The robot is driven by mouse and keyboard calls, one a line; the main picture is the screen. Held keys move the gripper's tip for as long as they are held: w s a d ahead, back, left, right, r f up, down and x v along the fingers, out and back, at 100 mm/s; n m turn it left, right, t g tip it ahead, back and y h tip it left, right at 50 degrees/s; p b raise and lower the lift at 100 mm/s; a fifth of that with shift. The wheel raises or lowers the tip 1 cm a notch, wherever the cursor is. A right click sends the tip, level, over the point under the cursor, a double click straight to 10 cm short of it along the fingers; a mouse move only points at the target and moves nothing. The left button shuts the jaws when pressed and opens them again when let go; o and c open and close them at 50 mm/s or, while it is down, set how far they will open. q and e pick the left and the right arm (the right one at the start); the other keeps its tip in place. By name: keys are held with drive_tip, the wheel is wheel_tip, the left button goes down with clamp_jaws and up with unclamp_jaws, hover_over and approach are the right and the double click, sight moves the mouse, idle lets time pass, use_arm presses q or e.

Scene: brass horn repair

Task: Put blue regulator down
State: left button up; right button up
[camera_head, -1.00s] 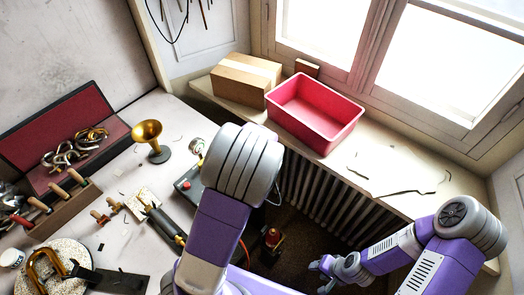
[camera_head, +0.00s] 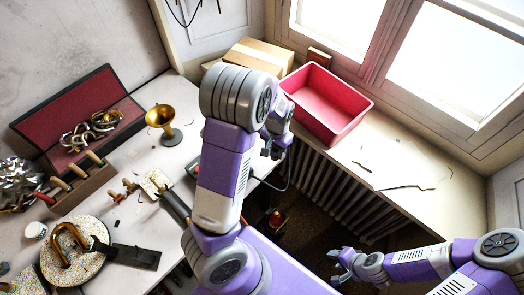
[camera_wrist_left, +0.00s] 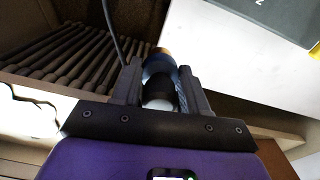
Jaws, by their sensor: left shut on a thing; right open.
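My left gripper (camera_head: 275,145) hangs past the bench edge, over the dark gap before the radiator and below the red bin. In the left wrist view its fingers (camera_wrist_left: 161,90) are shut on the blue regulator (camera_wrist_left: 162,66), a small dark-blue part with a brass-coloured end, a black band and a pale lower end. A dark hose runs close by it. In the head view I cannot make the regulator out. My right gripper (camera_head: 342,264) is open and empty at the lower right, over the floor.
An empty red bin (camera_head: 350,105) stands on the window sill beside a cardboard box (camera_head: 258,54). The sill right of the bin has free room. The bench holds a brass horn bell (camera_head: 160,117), an open case (camera_head: 68,125) and tools. A radiator (camera_head: 330,195) runs under the sill.

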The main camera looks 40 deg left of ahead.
use_arm(q)
drive_tip(key=a+r+p, duration=0.2)
drive_tip(key=a+r, duration=0.1)
drive_tip(key=a, duration=0.3)
drive_tip(key=f, duration=0.8)
drive_tip(key=shift+a+f+b, duration=0.2)
drive_tip(key=shift+f+b, duration=0.1)
drive_tip(key=shift+f, duration=0.1)
drive_tip(key=shift+w+f, duration=0.15)
drive_tip(key=shift+f, duration=0.15)
use_arm(e)
wheel_tip(320, 180, up, 2)
drive_tip(key=shift+r, duration=0.1)
use_arm(q)
drive_tip(key=shift+f, duration=0.15)
drive_tip(key=o, duration=1.3)
use_arm(e)
drive_tip(key=shift+f, duration=0.2)
